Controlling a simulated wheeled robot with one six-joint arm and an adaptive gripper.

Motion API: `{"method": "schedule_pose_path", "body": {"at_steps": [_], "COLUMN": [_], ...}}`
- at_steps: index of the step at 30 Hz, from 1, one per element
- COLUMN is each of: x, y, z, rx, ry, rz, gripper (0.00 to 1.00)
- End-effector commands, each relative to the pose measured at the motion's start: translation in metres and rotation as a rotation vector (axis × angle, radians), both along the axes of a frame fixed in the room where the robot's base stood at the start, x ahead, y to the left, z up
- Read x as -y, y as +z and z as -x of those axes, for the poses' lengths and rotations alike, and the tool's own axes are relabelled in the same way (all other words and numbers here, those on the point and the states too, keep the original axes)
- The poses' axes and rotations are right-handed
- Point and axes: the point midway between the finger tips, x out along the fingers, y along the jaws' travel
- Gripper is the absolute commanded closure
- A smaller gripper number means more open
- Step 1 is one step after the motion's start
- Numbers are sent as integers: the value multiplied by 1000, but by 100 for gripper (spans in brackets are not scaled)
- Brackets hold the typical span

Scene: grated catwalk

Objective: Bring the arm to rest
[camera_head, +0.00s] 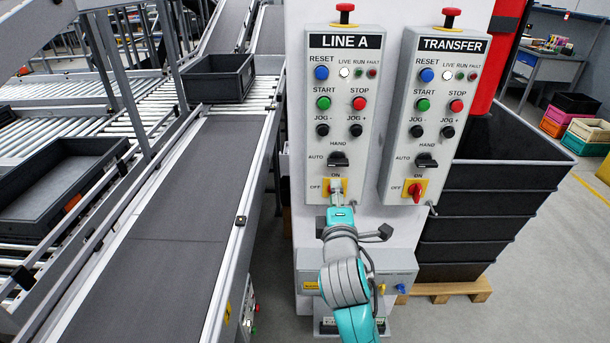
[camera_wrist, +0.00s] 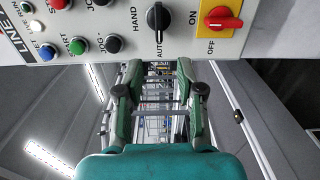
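My gripper (camera_wrist: 158,75) is open and empty in the wrist view, with a clear gap between its two fingers. In the head view my gripper (camera_head: 337,195) is in front of the lower end of the LINE A panel (camera_head: 316,220) and hides part of its ON/OFF switch. In the wrist view that red switch handle (camera_wrist: 223,22) on its yellow plate lies in line with the ON mark, apart from and to the right of the fingers. Whether any part of my gripper touches the panel cannot be told.
The TRANSFER panel (camera_head: 391,180) with its own red switch (camera_head: 415,191) is close on the right. A conveyor belt (camera_head: 165,230) runs along the left, with a dark tray (camera_head: 222,88) farther up. Stacked dark bins (camera_head: 500,205) stand on a pallet at right. Open floor lies farther right.

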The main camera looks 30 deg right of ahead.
Motion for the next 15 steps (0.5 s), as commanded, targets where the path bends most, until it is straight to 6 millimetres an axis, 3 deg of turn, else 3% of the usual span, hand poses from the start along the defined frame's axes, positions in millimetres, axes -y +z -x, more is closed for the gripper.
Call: {"method": "schedule_pose_path", "body": {"at_steps": [8,11,15], "x": [-3,-12,-34], "y": [-6,-23,-60], "z": [2,9,29], "rx": [1,7,25], "ry": [9,37,104], "rz": [-11,-44,-134], "gripper": [62,62,62]}}
